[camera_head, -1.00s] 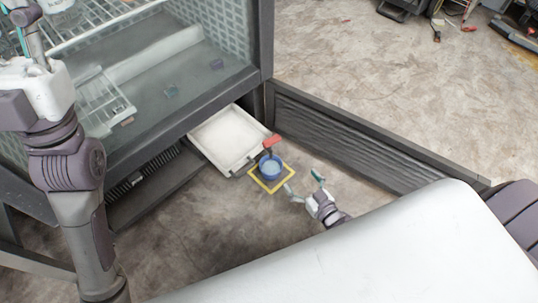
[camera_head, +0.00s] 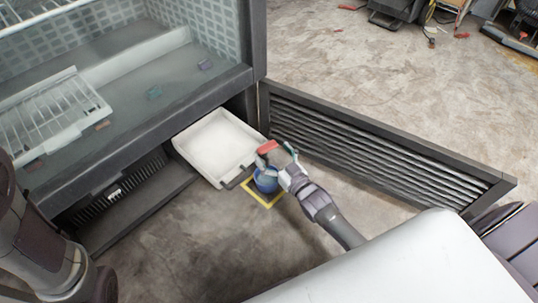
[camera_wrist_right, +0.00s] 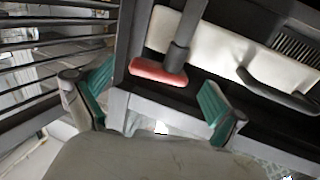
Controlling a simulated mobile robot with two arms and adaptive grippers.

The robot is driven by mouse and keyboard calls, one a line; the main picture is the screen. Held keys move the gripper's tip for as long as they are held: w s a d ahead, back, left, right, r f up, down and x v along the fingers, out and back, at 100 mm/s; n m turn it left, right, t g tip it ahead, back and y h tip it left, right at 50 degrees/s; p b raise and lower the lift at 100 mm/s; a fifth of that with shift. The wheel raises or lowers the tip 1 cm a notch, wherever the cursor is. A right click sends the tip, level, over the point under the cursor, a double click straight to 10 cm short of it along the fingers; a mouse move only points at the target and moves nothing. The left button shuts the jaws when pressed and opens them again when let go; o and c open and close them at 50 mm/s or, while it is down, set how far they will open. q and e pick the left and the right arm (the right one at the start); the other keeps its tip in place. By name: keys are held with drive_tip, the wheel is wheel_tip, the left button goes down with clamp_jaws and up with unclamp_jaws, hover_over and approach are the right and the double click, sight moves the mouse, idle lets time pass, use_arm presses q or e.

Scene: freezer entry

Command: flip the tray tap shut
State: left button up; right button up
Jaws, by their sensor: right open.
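The tray (camera_head: 222,143) is white and sticks out at floor level below the freezer. Its red tap handle (camera_head: 267,147) is at the tray's front right corner, above a blue cup (camera_head: 266,181). My right gripper (camera_head: 278,155) is open at the tap, partly covering the cup. In the right wrist view the red handle (camera_wrist_right: 157,72) lies ahead between the two teal fingertips (camera_wrist_right: 157,95), with gaps on both sides. I cannot tell whether a finger touches it. The left gripper is out of view; only my left arm shows at lower left.
The cup stands on a yellow-edged square (camera_head: 262,203) on the floor. A slatted dark panel (camera_head: 370,148) stands open to the right of the tray. The freezer cabinet (camera_head: 150,110) rises behind it. Bare floor (camera_head: 200,225) lies in front.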

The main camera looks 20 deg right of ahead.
drive_tip(key=shift+w+a+b, duration=0.2)
drive_tip(key=shift+w+b, duration=0.15)
drive_tip(key=shift+w, duration=0.75)
drive_tip(key=c, duration=1.1)
drive_tip(key=shift+w+d+r+n+y, duration=0.15)
drive_tip(key=shift+n+y, duration=0.45)
drive_tip(key=shift+y, duration=0.3)
drive_tip(key=shift+c, duration=0.2)
drive_tip(key=shift+n+g+y, duration=0.7)
drive_tip(key=shift+n+y, duration=0.1)
drive_tip(key=shift+y, duration=0.4)
drive_tip(key=o, duration=1.1)
drive_tip(key=shift+o, duration=0.2)
